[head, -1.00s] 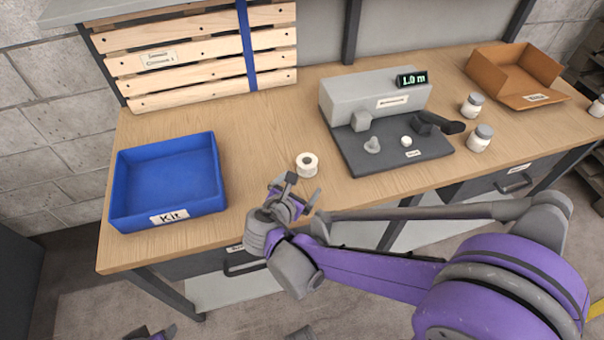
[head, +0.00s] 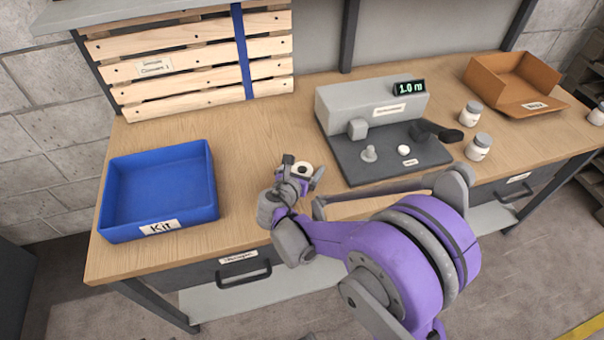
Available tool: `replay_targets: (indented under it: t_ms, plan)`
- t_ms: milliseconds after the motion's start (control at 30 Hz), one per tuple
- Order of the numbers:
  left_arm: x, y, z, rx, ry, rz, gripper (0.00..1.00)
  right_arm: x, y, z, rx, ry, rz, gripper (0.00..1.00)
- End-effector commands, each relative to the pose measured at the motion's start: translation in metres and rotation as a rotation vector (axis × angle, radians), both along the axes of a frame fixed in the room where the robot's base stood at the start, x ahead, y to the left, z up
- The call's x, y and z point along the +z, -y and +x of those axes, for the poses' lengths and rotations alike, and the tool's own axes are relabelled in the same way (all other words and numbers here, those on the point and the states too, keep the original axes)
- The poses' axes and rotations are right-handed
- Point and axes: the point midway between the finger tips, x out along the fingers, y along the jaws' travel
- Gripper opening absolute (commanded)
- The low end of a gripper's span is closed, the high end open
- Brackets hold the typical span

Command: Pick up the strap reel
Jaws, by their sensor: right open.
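The strap reel, a small white roll with a dark centre hole (head: 303,170), lies on the wooden workbench between the blue bin and the grey machine. My right gripper (head: 303,168) is open at the reel. In the picture its two dark fingertips show on either side of the reel, and the gripper's body covers the near part. I cannot tell whether the fingers touch it. My left gripper is out of view.
The blue Kit bin (head: 107,205) stands at the bench's left. The grey machine with a dark base (head: 375,165) stands right of the reel. White jars (head: 478,147) and a brown open box (head: 480,75) are further right. A slatted wood panel (head: 190,62) stands behind.

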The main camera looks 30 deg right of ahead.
Motion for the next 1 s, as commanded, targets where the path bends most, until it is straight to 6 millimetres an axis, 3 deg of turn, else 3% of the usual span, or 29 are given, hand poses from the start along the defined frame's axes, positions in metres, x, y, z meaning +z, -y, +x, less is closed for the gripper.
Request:
replay_targets:
  t_ms: [300, 767, 1000]
  plan:
    - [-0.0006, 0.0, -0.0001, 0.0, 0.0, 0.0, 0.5, -0.0023, 0.0041, 0.0033, 0.001, 0.0, 0.0, 0.98]
    - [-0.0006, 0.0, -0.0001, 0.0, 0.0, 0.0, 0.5, -0.0022, 0.0039, 0.0032, 0.0, 0.0, 0.0, 0.15]
    - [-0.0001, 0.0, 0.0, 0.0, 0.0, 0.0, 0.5, -0.0006, 0.0039, 0.0032, 0.001, 0.0, 0.0, 0.14]
